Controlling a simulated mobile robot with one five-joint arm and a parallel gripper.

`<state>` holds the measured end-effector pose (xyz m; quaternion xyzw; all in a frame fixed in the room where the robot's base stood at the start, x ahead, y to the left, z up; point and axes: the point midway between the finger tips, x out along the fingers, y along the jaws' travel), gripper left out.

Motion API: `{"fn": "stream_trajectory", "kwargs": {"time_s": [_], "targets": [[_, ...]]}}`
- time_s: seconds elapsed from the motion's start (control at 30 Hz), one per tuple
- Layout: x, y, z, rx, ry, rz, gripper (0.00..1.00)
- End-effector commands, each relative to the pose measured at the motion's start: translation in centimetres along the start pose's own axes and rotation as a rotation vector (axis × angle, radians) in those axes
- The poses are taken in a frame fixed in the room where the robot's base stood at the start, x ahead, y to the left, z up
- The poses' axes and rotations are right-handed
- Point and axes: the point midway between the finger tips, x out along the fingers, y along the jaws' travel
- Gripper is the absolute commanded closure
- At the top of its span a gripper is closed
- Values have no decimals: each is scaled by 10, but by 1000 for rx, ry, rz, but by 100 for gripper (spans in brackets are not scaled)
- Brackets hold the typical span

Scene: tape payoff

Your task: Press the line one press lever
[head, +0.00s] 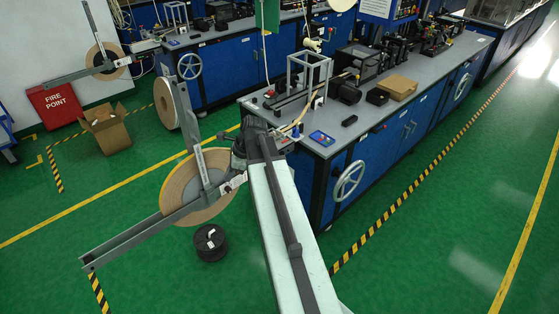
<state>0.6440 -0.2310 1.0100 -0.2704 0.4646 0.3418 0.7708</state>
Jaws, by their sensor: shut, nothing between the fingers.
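The near blue workbench (350,135) carries a grey upright press-like frame (309,75) near its left end. A small red knob (269,94) shows beside the frame. I cannot make out for certain which part is the press lever. My gripper (252,124) is at the far end of my arm, in front of the bench's left end. It is shut and empty. My own arm hides much of it, and I cannot tell whether it touches anything.
A large tape reel (181,192) on a grey bracket arm (135,240) stands left of my arm. A black spool (211,243) lies on the floor. A cardboard box (107,128) is at left. Green floor is clear at right.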

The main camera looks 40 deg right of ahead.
Motion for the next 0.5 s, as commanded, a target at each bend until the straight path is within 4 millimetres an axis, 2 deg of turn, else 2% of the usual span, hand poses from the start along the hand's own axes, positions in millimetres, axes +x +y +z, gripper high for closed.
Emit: {"fn": "stream_trajectory", "kwargs": {"time_s": [0.03,0.1,0.23,0.3,0.33,0.4,0.5], "targets": [[20,28,38,-139,17,41,100],[42,66,82,-367,48,95,100],[69,139,135,-863,106,201,100],[76,172,148,-1166,136,266,100],[77,181,149,-1281,145,292,100],[77,196,148,-1523,160,351,100],[74,205,140,-1806,165,431,100]]}}
